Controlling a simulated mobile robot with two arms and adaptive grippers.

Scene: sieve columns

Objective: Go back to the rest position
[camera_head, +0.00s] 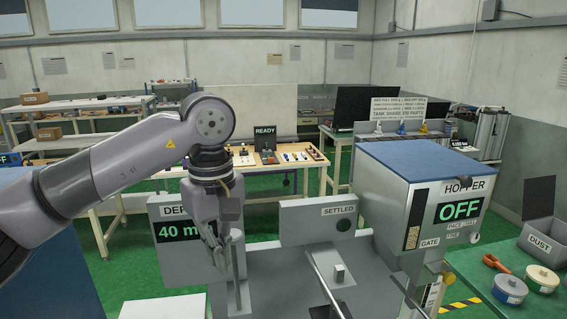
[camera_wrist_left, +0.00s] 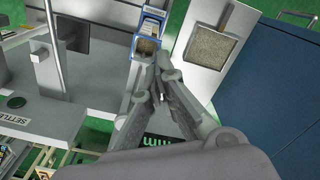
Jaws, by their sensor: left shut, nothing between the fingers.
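My left gripper (camera_head: 238,298) hangs from my grey arm, fingers pointing down, in front of the grey panel with the green "40 m" display (camera_head: 178,232). Its fingers are shut and empty. In the left wrist view the left gripper (camera_wrist_left: 156,62) shows from above, its tips close to a small blue-rimmed container (camera_wrist_left: 150,18) with brown grains in it. I cannot tell whether they touch. My right gripper is not in view.
A hopper (camera_head: 430,180) marked "OFF" stands right, beside a "SETTLED" panel (camera_head: 310,221). A green table (camera_head: 475,262) holds round tins and a dust box (camera_head: 540,243). A pale tray (camera_wrist_left: 190,75) with grains lies by a blue surface (camera_wrist_left: 275,80). Workbenches stand behind.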

